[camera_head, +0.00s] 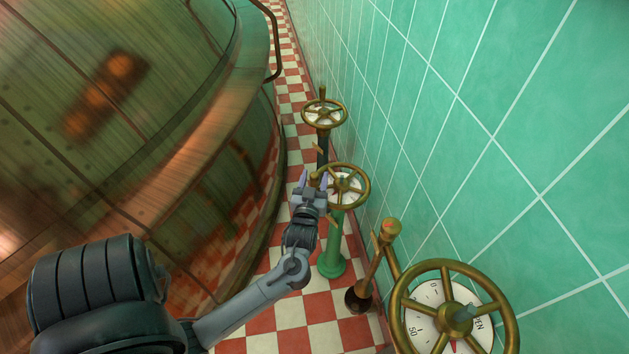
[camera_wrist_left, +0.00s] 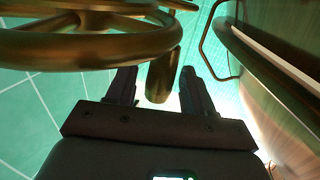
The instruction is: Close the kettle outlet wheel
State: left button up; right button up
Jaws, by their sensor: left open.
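A brass handwheel (camera_head: 343,187) with a pale dial under it tops a green pedestal (camera_head: 332,258) in the middle of a row of wheels. A brass handle knob (camera_wrist_left: 161,78) stands at its left rim. My left gripper (camera_head: 313,180) is at that rim, its fingers open and pointing away from the head camera. In the left wrist view the fingers lie on either side of the knob, and the wheel's rim (camera_wrist_left: 95,55) crosses above the left finger. Contact cannot be told. No wheel's label names the kettle outlet. My right gripper is not in view.
A large brass wheel (camera_head: 455,318) with an "OPEN" dial is nearest, and another wheel (camera_head: 324,113) stands farther back. A brass lever (camera_head: 375,262) rises between the near wheels. The green tiled wall (camera_head: 480,110) is close on the right; a big copper kettle (camera_head: 110,130) fills the left.

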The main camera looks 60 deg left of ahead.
pick_arm(q)
jog(key=shift+w+a, duration=0.1)
grip_shut()
dwell(0.3)
